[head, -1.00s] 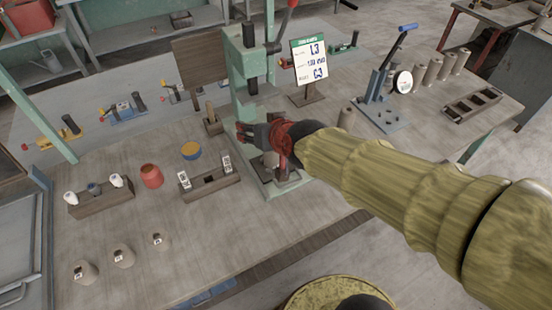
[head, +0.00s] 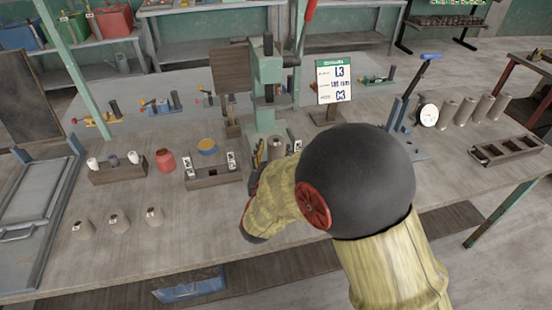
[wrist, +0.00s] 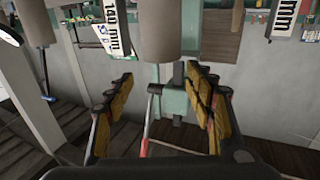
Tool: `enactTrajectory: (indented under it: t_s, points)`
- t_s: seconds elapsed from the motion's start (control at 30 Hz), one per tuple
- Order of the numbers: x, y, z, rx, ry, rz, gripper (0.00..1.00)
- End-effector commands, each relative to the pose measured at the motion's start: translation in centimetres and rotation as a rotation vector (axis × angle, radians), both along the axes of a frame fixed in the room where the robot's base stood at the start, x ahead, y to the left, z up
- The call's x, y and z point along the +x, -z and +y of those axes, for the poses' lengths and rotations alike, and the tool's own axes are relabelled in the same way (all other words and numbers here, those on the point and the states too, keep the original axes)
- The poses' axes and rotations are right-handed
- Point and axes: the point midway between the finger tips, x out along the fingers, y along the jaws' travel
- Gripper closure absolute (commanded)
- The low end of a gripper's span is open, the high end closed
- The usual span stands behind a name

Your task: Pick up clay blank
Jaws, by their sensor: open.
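A beige cylindrical clay blank (head: 275,150) stands at the green press, between two white labelled posts, its lower part hidden by my arm. The wrist view, which looks upside down, shows a beige cylinder (wrist: 170,32) at top centre between two "mm" labels, apparently the same blank. My gripper (wrist: 164,85) is open and empty, with its yellow-padded fingers spread to either side. The cylinder lies beyond the fingertips, not between them. In the head view my arm hides most of the gripper.
The green press (head: 266,85) rises behind the blank. A wooden block (head: 213,178) with labels stands to its left, near a red pot (head: 165,161). Several tapered pieces (head: 118,218) stand at the front left. A gauge stand (head: 407,112) and more cylinders (head: 467,109) are at right.

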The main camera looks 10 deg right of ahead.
Motion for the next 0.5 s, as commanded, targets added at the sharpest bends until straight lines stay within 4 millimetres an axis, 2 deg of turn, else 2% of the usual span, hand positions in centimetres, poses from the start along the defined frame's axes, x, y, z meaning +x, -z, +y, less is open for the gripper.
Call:
enactTrajectory:
  t_s: [0.27, 0.5]
  points:
    - [2.2, 0.4, -0.9, 0.001, 0.0, 0.0, 0.46]
    - [5.4, 1.1, -2.0, 0.002, 0.001, -0.001, 0.46]
